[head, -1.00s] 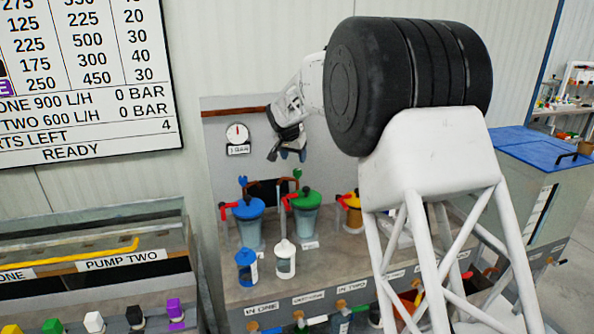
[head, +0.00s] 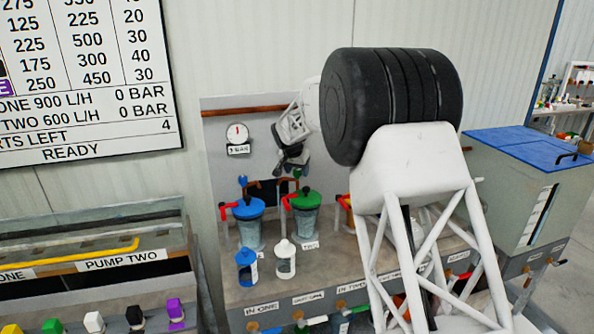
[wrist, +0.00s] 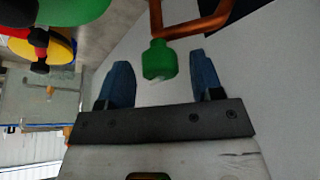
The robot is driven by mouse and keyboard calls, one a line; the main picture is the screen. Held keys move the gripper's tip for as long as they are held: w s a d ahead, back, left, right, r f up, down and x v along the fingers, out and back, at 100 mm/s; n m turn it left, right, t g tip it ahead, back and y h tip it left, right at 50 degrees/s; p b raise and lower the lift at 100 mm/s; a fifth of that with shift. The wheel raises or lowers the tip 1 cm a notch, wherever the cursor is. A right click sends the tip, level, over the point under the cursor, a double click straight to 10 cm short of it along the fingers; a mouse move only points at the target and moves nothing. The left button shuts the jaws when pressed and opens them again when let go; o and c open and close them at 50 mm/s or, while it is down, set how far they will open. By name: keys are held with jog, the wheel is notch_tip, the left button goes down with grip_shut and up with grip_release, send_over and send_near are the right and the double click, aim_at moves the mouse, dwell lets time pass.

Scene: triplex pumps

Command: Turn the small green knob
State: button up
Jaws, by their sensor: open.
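The small green knob (wrist: 160,60) sits on the end of a copper pipe (wrist: 190,25) in the wrist view. My gripper (wrist: 160,72) is open, with one blue finger on each side of the knob and a gap on both sides. The knob reaches into the space between the fingertips. In the head view my gripper (head: 292,168) is at the back panel, just above the green knob (head: 297,173), which it partly hides. I cannot tell from the head view how deep the fingers reach.
A pot with a green lid (head: 305,199) and one with a blue lid (head: 248,208) stand just below, with red handles. A small blue knob (head: 242,181) is to the left. A gauge (head: 237,133) hangs on the panel (head: 222,165). White-topped and blue-topped bottles stand in front.

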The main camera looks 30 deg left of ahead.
jog(key=c, duration=0.9)
jog(key=shift+n, duration=0.4)
jog(key=shift+n+y, duration=0.8)
jog(key=shift+n, duration=0.9)
jog(key=n+g+y, duration=0.1)
jog(key=n, duration=0.3)
jog(key=shift+w+d, duration=0.1)
jog(key=n+g+y, duration=0.1)
jog(key=n, duration=0.3)
jog(key=shift+g, duration=0.4)
jog(key=shift+w+n+g+y, duration=0.15)
jog(key=shift+n+g, duration=0.3)
jog(key=shift+n, duration=0.75)
jog(key=shift+s+n+g+y, duration=0.15)
jog(key=shift+n+g, duration=0.3)
jog(key=shift+n, duration=0.75)
jog(key=shift+w, duration=0.1)
